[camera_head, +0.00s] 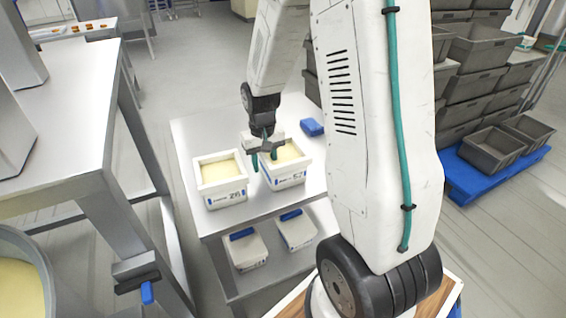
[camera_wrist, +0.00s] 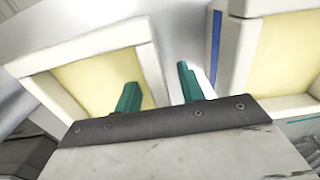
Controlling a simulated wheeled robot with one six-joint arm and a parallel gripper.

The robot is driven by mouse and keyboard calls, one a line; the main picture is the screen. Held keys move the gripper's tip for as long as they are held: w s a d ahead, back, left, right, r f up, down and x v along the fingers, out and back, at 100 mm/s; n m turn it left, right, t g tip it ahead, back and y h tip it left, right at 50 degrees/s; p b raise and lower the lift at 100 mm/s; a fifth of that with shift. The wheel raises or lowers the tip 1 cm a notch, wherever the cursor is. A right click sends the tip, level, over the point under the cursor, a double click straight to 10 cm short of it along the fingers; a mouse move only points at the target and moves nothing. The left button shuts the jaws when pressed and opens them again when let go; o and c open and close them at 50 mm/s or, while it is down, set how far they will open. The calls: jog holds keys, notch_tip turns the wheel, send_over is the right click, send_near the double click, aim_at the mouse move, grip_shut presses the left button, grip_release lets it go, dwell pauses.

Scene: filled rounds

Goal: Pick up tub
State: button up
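Two white square tubs with pale yellow contents stand on the steel cart's upper shelf, a left tub (camera_head: 222,197) and a right tub (camera_head: 286,182). My gripper (camera_head: 263,158) is at the left side of the right tub and hides part of its rim. In the wrist view my gripper's teal fingers (camera_wrist: 158,90) are spread apart with nothing visible between them except a tub wall. One finger overlaps the yellow filling of one tub (camera_wrist: 90,38); the other is over the gap beside it. Contact cannot be told. The second tub (camera_wrist: 240,55) shows at right.
Two white tubs with blue tops, left (camera_head: 246,252) and right (camera_head: 295,233), stand on the lower shelf. A blue object (camera_head: 312,127) lies behind the right tub. A steel table (camera_head: 75,100) is at left. Grey crates (camera_head: 490,150) stand on a blue pallet (camera_head: 490,187) at right.

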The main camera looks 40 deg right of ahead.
jog(key=shift+f, duration=0.4)
grip_shut()
jog(key=shift+r, duration=0.1)
dwell(1.1)
